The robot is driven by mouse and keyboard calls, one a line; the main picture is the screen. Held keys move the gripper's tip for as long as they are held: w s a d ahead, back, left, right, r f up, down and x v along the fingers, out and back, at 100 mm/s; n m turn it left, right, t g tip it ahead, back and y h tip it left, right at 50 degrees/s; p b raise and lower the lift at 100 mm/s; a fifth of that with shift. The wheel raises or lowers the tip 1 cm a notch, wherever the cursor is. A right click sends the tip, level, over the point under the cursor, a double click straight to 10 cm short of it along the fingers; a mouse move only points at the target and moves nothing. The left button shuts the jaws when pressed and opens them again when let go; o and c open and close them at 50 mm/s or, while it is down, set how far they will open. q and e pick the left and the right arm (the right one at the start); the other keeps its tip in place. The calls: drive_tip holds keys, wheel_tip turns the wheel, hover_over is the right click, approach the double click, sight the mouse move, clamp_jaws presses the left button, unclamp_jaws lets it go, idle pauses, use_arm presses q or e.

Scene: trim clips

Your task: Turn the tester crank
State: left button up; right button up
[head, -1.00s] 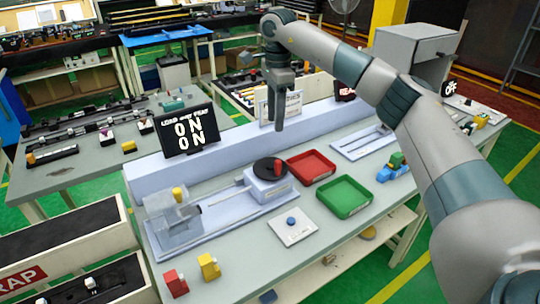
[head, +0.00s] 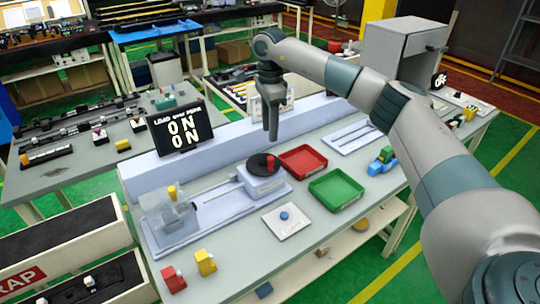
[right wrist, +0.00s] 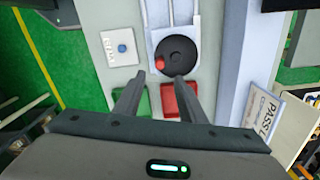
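The tester crank is a black disc (head: 258,167) with an upright red knob (head: 270,164), on top of a pale block of the tester (head: 262,184) on the bench. In the right wrist view, the disc (right wrist: 178,56) and the red knob (right wrist: 159,62) lie beyond the fingertips. My right gripper (head: 272,138) points down above the crank and apart from it. Its fingers (right wrist: 153,80) are spread with nothing between them. My left gripper is not in view.
A red tray (head: 303,148) and a green tray (head: 350,203) lie right of the crank. A white plate with a blue button (head: 284,215) is in front. A long pale ledge (head: 225,138) runs behind. Yellow and red blocks (head: 204,263) stand at the front left.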

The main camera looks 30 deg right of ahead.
sight(270, 157)
wheel_tip(270, 157, down, 11)
drive_tip(key=p, duration=0.4)
drive_tip(key=shift+f+p, duration=0.4)
drive_tip(key=shift+f, duration=0.15)
drive_tip(key=shift+c, duration=0.3)
clamp_jaws()
